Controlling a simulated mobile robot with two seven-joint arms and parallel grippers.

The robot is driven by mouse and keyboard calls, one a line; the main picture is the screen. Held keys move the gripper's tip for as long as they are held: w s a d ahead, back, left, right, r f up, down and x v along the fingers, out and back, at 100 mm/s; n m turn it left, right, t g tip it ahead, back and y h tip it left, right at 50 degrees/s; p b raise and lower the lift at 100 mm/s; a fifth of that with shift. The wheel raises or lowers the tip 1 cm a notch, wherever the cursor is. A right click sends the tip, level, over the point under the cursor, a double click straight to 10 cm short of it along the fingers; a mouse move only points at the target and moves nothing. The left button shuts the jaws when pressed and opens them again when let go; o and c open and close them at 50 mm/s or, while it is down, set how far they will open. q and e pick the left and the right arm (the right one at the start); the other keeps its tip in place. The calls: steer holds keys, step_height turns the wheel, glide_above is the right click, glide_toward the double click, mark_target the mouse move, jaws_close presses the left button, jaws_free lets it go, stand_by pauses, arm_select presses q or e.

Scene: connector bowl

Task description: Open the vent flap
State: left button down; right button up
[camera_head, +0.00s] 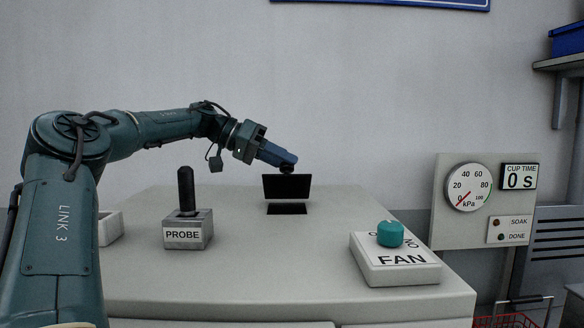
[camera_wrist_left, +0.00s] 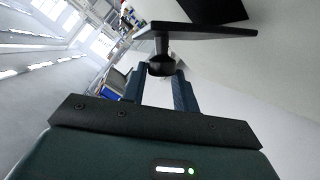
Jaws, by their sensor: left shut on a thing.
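The vent flap (camera_head: 287,188) is a dark rectangular plate at the back of the white cabinet top. It stands raised and tilted up, with the dark vent opening (camera_head: 287,209) showing in front of it. My left gripper (camera_head: 287,165) is at the flap's upper edge, shut on its knob. In the left wrist view the knob (camera_wrist_left: 160,67) sits between the two fingers of my left gripper (camera_wrist_left: 158,78), with its stem running to the dark flap (camera_wrist_left: 205,31). The opening also shows in the left wrist view (camera_wrist_left: 214,9). My right gripper is not in view.
A probe holder (camera_head: 187,232) with a black upright handle stands left on the cabinet top (camera_head: 260,265). A FAN box (camera_head: 394,262) with a teal knob (camera_head: 390,233) stands right. A gauge panel (camera_head: 450,218) is farther right. The middle front of the top is clear.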

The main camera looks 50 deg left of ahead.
arm_select(q)
steer(key=shift+w+a+f, duration=0.1)
steer(key=shift+w+a, duration=0.7)
steer(key=shift+a, duration=0.1)
steer(key=c, duration=2.2)
jaws_free()
steer(key=shift+d, duration=0.1)
steer(key=c, duration=1.8)
jaws_free()
steer(key=shift+a+f, duration=0.2)
steer(key=shift+a, duration=0.3)
steer(key=shift+c, duration=0.2)
steer(key=shift+o, duration=1.4)
steer(key=shift+s+d+r, duration=0.15)
steer(key=shift+d+r, duration=0.1)
steer(key=shift+d, duration=0.1)
steer(key=o, duration=0.4)
steer(key=shift+a, duration=0.1)
steer(key=shift+o, duration=0.3)
steer(key=v, duration=1.3)
